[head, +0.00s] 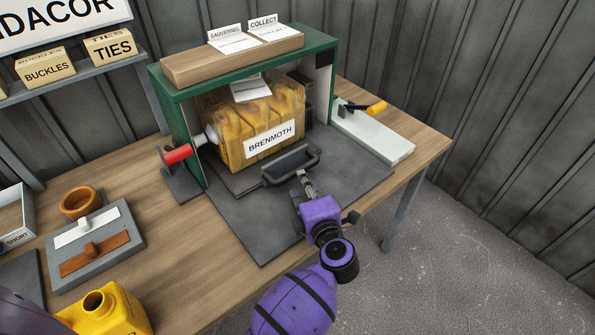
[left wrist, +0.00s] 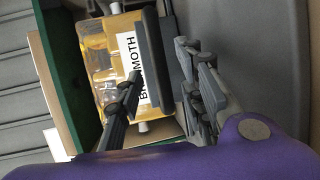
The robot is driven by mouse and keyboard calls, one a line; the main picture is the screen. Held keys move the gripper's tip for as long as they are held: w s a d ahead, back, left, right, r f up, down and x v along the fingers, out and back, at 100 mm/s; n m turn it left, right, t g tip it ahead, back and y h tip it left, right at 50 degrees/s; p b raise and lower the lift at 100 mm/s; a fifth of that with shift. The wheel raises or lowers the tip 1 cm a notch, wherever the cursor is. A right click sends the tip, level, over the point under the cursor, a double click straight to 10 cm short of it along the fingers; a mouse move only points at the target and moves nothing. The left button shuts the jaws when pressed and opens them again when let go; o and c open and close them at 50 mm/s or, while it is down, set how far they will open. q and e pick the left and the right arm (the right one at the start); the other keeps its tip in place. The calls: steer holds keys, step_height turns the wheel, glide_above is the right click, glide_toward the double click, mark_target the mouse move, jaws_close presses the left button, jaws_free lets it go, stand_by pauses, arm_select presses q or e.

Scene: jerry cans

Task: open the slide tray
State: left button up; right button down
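The dark slide tray (head: 241,183) lies low in the green frame (head: 187,135), under a yellow jerry can labelled BRENMOTH (head: 235,151). Its dark bar handle (head: 268,180) stands at the front; the handle also shows in the left wrist view (left wrist: 152,62). My left gripper (head: 304,183) is at the right part of the handle. In the left wrist view its fingers (left wrist: 157,82) are spread, one on each side of the handle bar, with a gap visible on the left. Whether the right finger touches the bar is unclear. My right gripper is not in view.
A dark mat (head: 255,230) covers the bench before the frame. A red-handled clamp (head: 177,154) stands left of it, a white board (head: 385,143) with an orange-handled clamp right. A clay pot (head: 80,203) and yellow can (head: 105,310) are at left.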

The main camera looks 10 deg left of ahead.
arm_select(q)
steer(key=x, duration=0.7)
steer(key=shift+r, duration=0.15)
steer(key=shift+s, duration=0.1)
jaws_close()
